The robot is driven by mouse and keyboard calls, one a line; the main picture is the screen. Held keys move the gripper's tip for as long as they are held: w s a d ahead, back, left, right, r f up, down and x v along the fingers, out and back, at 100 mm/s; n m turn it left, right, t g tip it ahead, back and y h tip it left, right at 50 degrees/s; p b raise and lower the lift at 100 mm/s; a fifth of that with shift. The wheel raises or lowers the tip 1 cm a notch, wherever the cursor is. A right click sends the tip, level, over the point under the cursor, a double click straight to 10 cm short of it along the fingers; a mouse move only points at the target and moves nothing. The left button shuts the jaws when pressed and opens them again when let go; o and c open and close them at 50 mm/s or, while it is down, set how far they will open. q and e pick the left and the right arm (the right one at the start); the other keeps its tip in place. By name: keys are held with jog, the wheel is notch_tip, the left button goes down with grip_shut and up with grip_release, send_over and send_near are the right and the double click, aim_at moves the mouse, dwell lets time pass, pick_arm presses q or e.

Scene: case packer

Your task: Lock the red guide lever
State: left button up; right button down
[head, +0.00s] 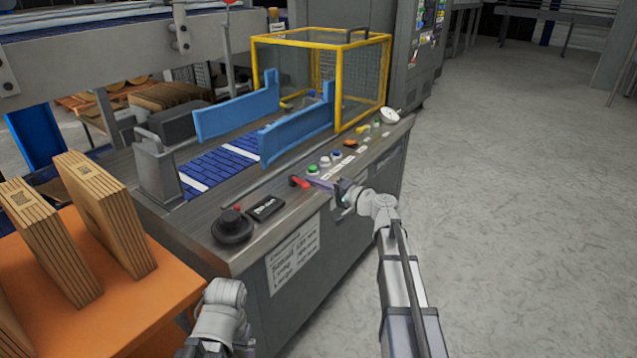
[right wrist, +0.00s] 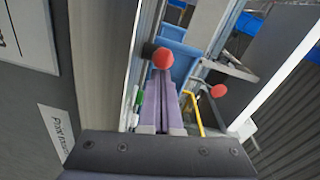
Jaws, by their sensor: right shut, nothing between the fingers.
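The red guide lever (head: 300,182) sits on the front edge of the machine's control panel, left of the round buttons. My right gripper (head: 325,184) is shut and empty, with its fingertips just right of the lever. In the right wrist view, the shut purple-grey fingers (right wrist: 161,95) point at a red ball knob (right wrist: 163,58), which shows just beyond the tips. I cannot tell whether they touch. A second red knob (right wrist: 218,91) shows farther right there. My left gripper is out of the head view; only a part of my left arm shows at the bottom.
Two blue guide rails (head: 297,134) stand over the blue conveyor belt (head: 215,167). A yellow-framed guard (head: 361,125) stands behind. A black round knob (head: 232,227) lies left of the lever. Flat cartons (head: 105,215) stand on an orange table. The floor at right is clear.

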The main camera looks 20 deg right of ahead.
jog(key=shift+s+a, duration=0.1)
jog(key=shift+s+a+m+t+h, duration=0.1)
jog(key=shift+a+m+t+h, duration=0.05)
jog(key=shift+m+t+h, duration=0.3)
